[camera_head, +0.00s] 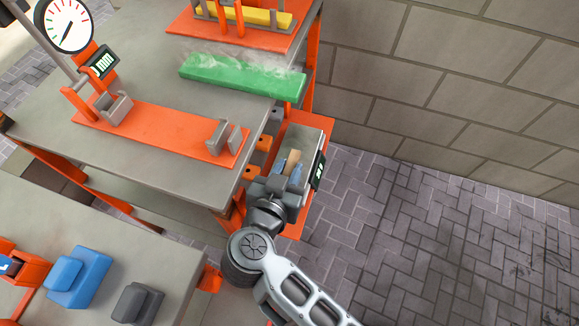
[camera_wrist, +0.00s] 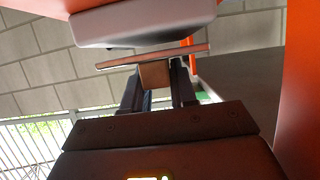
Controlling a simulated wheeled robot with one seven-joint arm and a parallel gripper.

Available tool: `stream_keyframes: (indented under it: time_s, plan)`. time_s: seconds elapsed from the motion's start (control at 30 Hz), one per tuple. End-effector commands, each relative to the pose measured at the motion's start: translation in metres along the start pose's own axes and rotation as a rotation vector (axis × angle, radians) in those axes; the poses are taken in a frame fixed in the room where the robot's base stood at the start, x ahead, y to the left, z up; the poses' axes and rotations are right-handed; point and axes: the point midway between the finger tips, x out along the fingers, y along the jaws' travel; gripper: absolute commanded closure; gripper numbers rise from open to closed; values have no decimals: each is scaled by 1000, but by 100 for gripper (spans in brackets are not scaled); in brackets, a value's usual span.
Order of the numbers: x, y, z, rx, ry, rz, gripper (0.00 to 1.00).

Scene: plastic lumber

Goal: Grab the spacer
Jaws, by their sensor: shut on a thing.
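A small tan block, which I take to be the spacer (camera_head: 292,161), sits between the fingers of my gripper (camera_head: 287,170) in the head view. In the wrist view the brown spacer (camera_wrist: 154,75) shows between the two dark fingers of my gripper (camera_wrist: 157,82), with a thin flat brownish edge across its far end. My gripper is shut on it. It is at the orange holder (camera_head: 292,226) with a grey top, at the right end of the workbench. Whether the spacer still touches the holder I cannot tell.
A dark digital display (camera_head: 318,170) is close beside my gripper. The workbench (camera_head: 150,85) carries a green plank (camera_head: 243,78), an orange plate (camera_head: 165,133) with grey clamps and a dial gauge (camera_head: 66,24). A pale rounded part (camera_wrist: 145,25) is close above the fingers. Paved floor at right is clear.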

Motion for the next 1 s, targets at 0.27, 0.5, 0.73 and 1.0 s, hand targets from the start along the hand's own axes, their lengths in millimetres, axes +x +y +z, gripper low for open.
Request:
stream_keyframes:
  time_s: [0.27,0.5,0.73,1.0]
  plan:
    - [-3,0,-8,1,1,0,100]
    - [-18,2,-43,3,1,0,100]
    - [-43,56,-63,1,-2,3,100]
    - [-65,98,-83,1,-1,1,100]
